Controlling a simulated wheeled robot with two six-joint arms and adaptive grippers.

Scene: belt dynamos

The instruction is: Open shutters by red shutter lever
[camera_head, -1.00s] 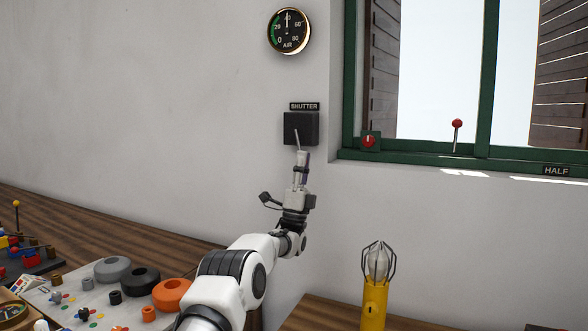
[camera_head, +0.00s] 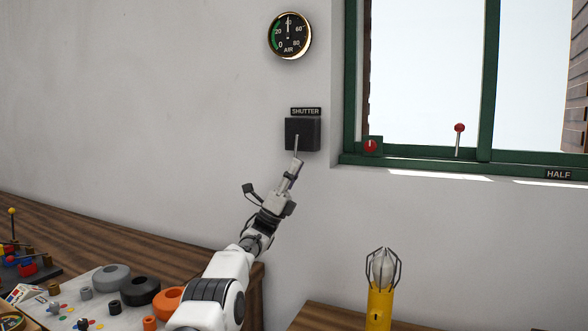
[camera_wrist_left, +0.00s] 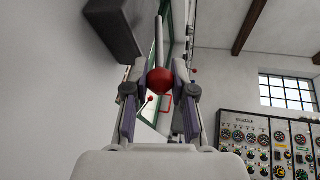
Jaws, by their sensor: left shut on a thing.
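The shutter lever's dark box (camera_head: 303,134) is on the wall under a SHUTTER label (camera_head: 306,111). Its metal rod (camera_head: 295,146) points down to my left gripper (camera_head: 292,172). In the left wrist view the lever's red ball (camera_wrist_left: 160,81) sits between the fingertips of my left gripper (camera_wrist_left: 159,88), which is shut on it. In the head view the fingers hide the ball. Brown shutters (camera_head: 577,80) stand at the window's edges, with a wide bright opening between them. My right gripper is not in view.
A second red-knobbed lever (camera_head: 459,128) stands on the green window frame (camera_head: 410,156), beside a red knob (camera_head: 370,146). A HALF label (camera_head: 558,174) is below. A yellow caged lamp (camera_head: 380,290) and a bench with rings (camera_head: 140,291) are lower down.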

